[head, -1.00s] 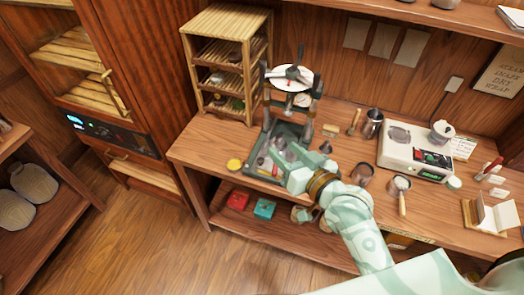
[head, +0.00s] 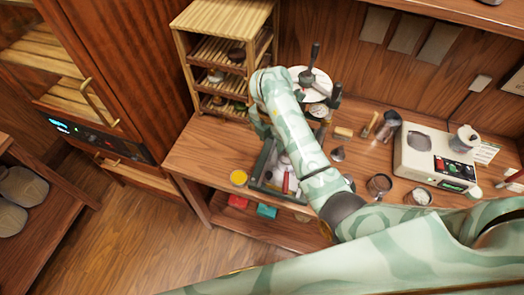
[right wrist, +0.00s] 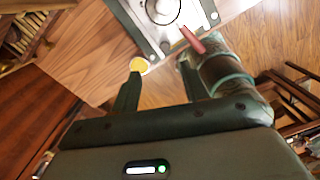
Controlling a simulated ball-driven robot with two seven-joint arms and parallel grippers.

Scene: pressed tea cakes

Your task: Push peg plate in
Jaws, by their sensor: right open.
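The press stands on the bench, with a white disc (head: 311,84) and a dark upright handle at its top. Its dark green base (head: 257,168) is partly hidden by my right arm. The right wrist view shows a pale metal plate (right wrist: 150,30) on this base, with round studs at its corners and a round piece on it. A red handle (head: 286,183) sticks out at the front. I cannot tell which part is the peg plate. My right gripper (right wrist: 159,70) is open and empty, short of the press's front edge in that view. My left gripper is not in view.
A yellow round tin (head: 238,177) sits at the bench's front left, left of the base. A wooden rack (head: 222,60) stands behind at the left. A white scale (head: 436,158) and metal cups (head: 379,185) lie to the right. Bare bench (head: 205,150) lies left of the press.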

